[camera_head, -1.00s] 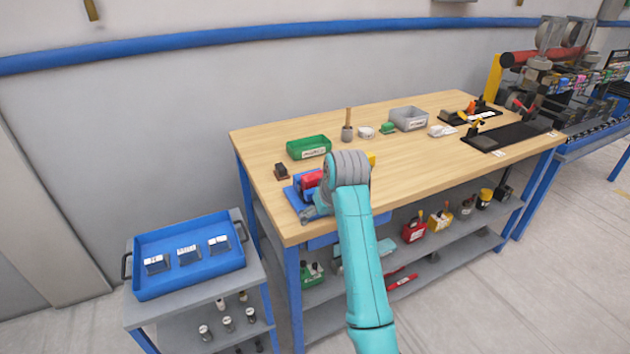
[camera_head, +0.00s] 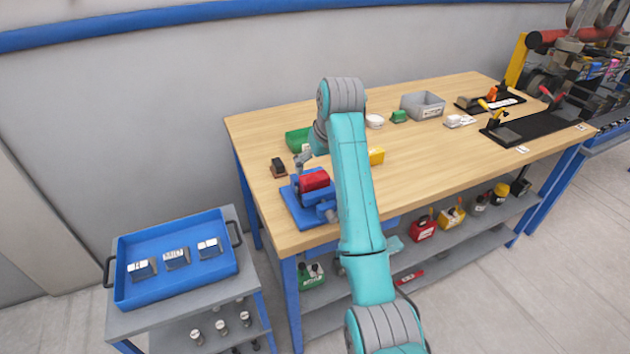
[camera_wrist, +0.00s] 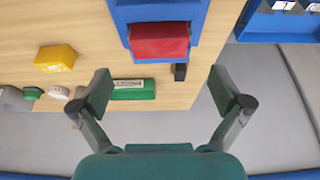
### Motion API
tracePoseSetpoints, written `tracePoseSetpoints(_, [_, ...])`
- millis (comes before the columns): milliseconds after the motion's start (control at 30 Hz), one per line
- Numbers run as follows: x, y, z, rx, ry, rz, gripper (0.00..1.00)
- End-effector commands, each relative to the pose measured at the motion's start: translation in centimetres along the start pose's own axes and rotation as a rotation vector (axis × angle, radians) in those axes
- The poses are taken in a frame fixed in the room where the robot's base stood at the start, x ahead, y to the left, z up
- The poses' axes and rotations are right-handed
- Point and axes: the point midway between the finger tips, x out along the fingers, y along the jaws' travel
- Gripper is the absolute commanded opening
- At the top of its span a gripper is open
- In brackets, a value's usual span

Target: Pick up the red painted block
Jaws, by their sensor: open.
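The red painted block (camera_head: 314,180) sits on a blue fixture (camera_head: 297,213) at the near left part of the wooden table. In the wrist view the red block (camera_wrist: 159,42) lies at the top centre, against the blue fixture (camera_wrist: 150,10). My gripper (camera_wrist: 162,90) is open and empty, its two fingers spread wide below the block in that picture and apart from it. In the head view my gripper (camera_head: 305,157) shows small and partly hidden by my wrist, close to the block.
A yellow block (camera_head: 376,156) lies right of my arm. A grey bin (camera_head: 423,105) stands farther back. A blue tray (camera_head: 127,300) sits on a low cart at left.

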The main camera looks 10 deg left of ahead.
Motion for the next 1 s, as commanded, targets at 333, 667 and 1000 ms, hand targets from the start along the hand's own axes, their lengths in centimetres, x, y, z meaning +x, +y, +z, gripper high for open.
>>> tracePoseSetpoints(333, [3.1, 0.0, -0.1, 0.0, 0.0, 0.0, 1.0])
tracePoseSetpoints(667, [7.2, 0.1, -0.4, 0.0, 0.0, 0.0, 1.0])
tracePoseSetpoints(1000, [7.8, 0.1, -0.4, 0.0, 0.001, 0.0, 0.97])
